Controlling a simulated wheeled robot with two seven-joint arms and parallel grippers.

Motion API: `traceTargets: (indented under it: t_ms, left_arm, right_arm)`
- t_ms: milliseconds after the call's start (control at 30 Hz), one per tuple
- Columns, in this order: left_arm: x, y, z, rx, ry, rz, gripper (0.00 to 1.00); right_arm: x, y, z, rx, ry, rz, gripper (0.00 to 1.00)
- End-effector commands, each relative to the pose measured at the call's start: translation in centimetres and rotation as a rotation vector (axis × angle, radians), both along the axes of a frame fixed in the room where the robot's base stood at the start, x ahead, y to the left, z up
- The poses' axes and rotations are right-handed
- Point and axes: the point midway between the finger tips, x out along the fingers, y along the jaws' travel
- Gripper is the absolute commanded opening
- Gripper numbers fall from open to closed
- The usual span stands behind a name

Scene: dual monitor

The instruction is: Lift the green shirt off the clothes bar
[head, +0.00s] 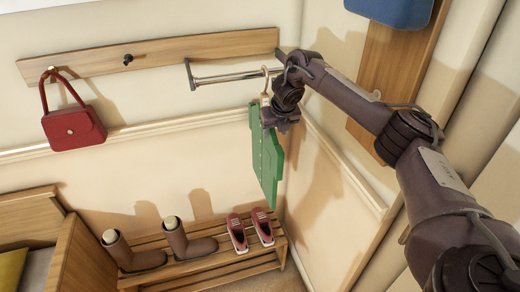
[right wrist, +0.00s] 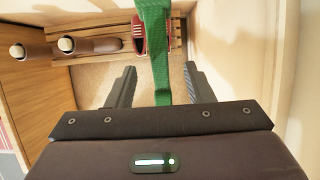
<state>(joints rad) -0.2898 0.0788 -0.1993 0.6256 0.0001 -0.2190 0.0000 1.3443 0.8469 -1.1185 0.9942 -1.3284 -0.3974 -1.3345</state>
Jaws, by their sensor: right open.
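The green shirt (head: 267,157) hangs from a hanger on the metal clothes bar (head: 228,77) in the head view. My right gripper (head: 272,115) is at the shirt's upper part, just below the bar, and hides some of the shirt and hanger. In the right wrist view the green shirt (right wrist: 158,60) runs down between the two open fingers of my right gripper (right wrist: 160,84), with a gap on each side. My left gripper is not in view.
A red handbag (head: 73,122) hangs on the wooden wall board (head: 160,58) at left. A slatted rack (head: 215,257) below holds brown boots (head: 185,240) and red shoes (head: 250,231). The right wall is close behind my arm, with a blue item (head: 392,10) above.

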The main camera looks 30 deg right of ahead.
Motion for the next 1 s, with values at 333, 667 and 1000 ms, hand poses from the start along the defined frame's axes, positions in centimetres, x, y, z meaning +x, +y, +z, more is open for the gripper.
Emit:
traceTargets:
  t_ms: [333,667,1000]
  left_arm:
    - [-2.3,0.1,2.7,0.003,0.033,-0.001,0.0]
    - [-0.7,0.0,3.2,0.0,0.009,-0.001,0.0]
    - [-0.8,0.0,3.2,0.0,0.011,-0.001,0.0]
  right_arm:
    - [1.3,-0.2,-3.9,0.001,0.007,-0.001,0.47]
    - [2.3,-0.5,-6.7,0.001,0.001,-0.001,0.47]
    - [2.3,-0.5,-6.7,0.001,0.001,-0.001,0.25]
